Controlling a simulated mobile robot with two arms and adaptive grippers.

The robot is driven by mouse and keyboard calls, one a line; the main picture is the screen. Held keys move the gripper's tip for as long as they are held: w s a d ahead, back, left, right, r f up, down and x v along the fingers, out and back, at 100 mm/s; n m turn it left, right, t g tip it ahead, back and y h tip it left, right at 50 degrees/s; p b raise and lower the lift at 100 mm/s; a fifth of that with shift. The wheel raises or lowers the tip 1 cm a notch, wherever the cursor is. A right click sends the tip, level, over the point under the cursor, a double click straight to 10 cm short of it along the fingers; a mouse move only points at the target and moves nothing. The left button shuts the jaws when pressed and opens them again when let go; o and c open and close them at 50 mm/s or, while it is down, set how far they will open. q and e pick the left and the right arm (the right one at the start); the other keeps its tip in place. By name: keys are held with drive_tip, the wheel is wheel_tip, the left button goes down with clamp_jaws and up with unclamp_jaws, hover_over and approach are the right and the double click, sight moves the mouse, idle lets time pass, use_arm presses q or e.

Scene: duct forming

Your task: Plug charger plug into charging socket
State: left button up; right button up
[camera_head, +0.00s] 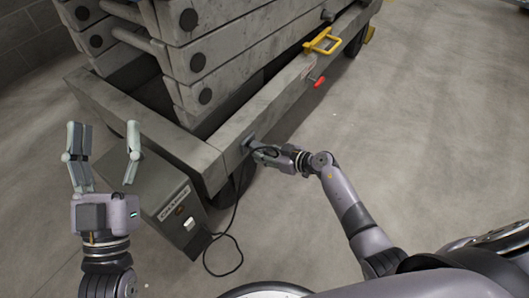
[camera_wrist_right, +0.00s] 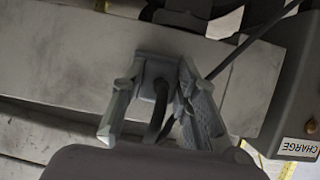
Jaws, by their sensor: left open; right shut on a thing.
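My right gripper (camera_head: 256,150) is at the side beam of the grey lift. In the right wrist view, its fingers (camera_wrist_right: 160,105) are shut on the charger plug (camera_wrist_right: 160,86), a small grey block with a dark cable (camera_wrist_right: 156,118) leaving it toward the gripper. The plug is at the front of the grey charging socket (camera_wrist_right: 152,66) on the beam; I cannot tell how deep it sits. In the head view the socket (camera_head: 248,139) is partly hidden by the gripper. My left gripper (camera_head: 103,155) is open and empty, raised at the left, above the charger box's left side.
The grey charger box (camera_head: 160,185) labelled CHARGE stands on the floor beside the lift (camera_head: 215,60). Its cable (camera_head: 236,238) loops on the floor. A yellow handle (camera_head: 322,42) and red lever (camera_head: 319,82) stick out from the lift. The floor at right is clear.

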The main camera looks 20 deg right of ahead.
use_arm(q)
drive_tip(key=shift+w+f, duration=0.1)
drive_tip(key=shift+f, duration=0.05)
use_arm(e)
drive_tip(key=shift+w+a, duration=0.1)
drive_tip(key=shift+w, duration=0.05)
drive_tip(key=shift+w+a, duration=0.15)
drive_tip(key=o, duration=1.1)
use_arm(q)
drive_tip(key=shift+w+f+g, duration=0.2)
drive_tip(key=shift+f+g, duration=0.15)
drive_tip(key=shift+g, duration=0.05)
use_arm(e)
drive_tip(key=shift+o, duration=0.2)
drive_tip(key=v, duration=1.2)
drive_tip(key=shift+r, duration=0.1)
